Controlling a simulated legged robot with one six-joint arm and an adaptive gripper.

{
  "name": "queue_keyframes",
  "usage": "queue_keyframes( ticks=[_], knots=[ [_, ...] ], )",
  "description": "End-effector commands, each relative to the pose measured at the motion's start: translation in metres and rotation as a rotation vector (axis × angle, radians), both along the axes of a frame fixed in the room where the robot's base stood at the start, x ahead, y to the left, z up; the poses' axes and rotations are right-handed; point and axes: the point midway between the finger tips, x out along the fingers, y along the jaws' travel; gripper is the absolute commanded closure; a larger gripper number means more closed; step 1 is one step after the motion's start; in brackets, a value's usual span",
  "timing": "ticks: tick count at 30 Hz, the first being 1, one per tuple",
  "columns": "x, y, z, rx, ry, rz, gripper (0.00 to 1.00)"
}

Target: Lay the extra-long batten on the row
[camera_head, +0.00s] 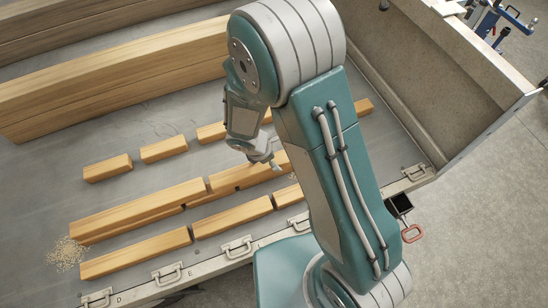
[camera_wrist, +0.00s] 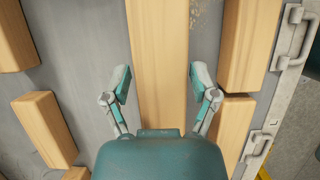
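A row of light wooden battens lies along the middle of the trailer bed. In the head view its left batten (camera_head: 138,208) is the longest smaller piece in sight, with a dark gap before the right batten (camera_head: 235,178). I cannot tell for certain which is the extra-long one. My gripper (camera_head: 268,162) is low over the right batten. In the wrist view my gripper (camera_wrist: 161,80) is open, one finger each side of that batten (camera_wrist: 158,45), with clear space by both fingers. My palm hides its near part, and my arm hides its far end in the head view.
A front row of battens (camera_head: 135,253) lies beside the latched rail (camera_head: 170,273). Short blocks (camera_head: 108,167) are spaced out behind the middle row. Large beams (camera_head: 120,75) fill the back. Sawdust (camera_head: 66,253) lies at the left. The right wall (camera_head: 450,70) bounds the bed.

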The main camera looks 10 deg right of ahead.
Motion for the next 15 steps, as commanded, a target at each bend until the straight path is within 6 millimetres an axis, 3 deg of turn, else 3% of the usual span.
queue_keyframes(
  ticks=[15],
  knots=[
    [-0.0001, 0.0001, 0.0038, 0.003, -0.002, 0.0, 0.0]
  ],
)
